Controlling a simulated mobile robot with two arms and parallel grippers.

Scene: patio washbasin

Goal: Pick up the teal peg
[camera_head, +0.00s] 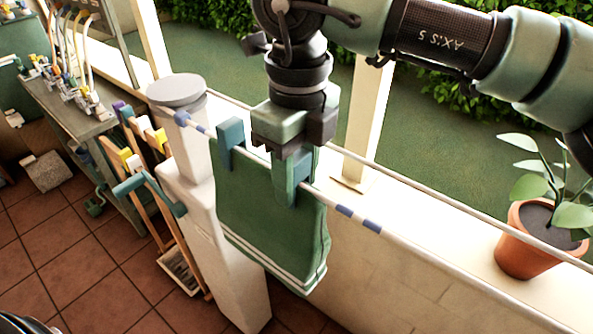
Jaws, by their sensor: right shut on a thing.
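A green towel (270,222) with pale stripes near its hem hangs over a white rail (410,240). One teal peg (230,145) clips it at its left end. A second teal peg (292,182) sits on the rail near the towel's right end, its top hidden by my gripper. My right gripper (287,145) points down from above and is shut on this second peg. The peg is still at the rail and overlaps the towel; whether it still clips the cloth I cannot tell. My left gripper is not in view.
A potted plant (530,240) stands on the ledge at the right. A white pillar (190,160) rises left of the towel. A wooden rack with colored clips (145,150) and a bench (70,120) with taps are further left. A second rail runs behind.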

